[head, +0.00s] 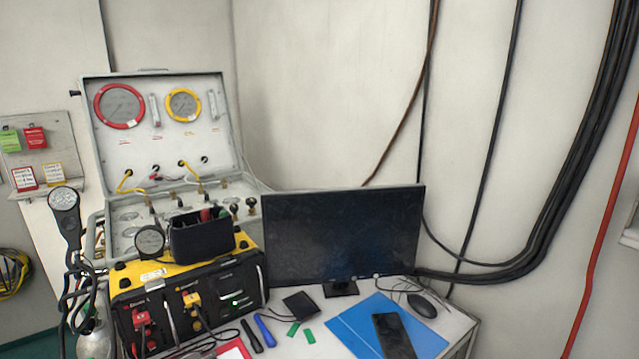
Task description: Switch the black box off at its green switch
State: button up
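The black box (188,304) stands at the left of the desk in the head view. It has a black front, a yellow top edge, red and yellow connectors and white lettering. A small green spot (236,303) glows at the lower right of its front, where the green switch seems to be. It is too small to tell the switch's position. My gripper is not in view.
A black bin (202,237) and a gauge (150,241) sit on top of the box. A monitor (342,235) stands to the right, near a blue folder (358,325) and phone (394,336).

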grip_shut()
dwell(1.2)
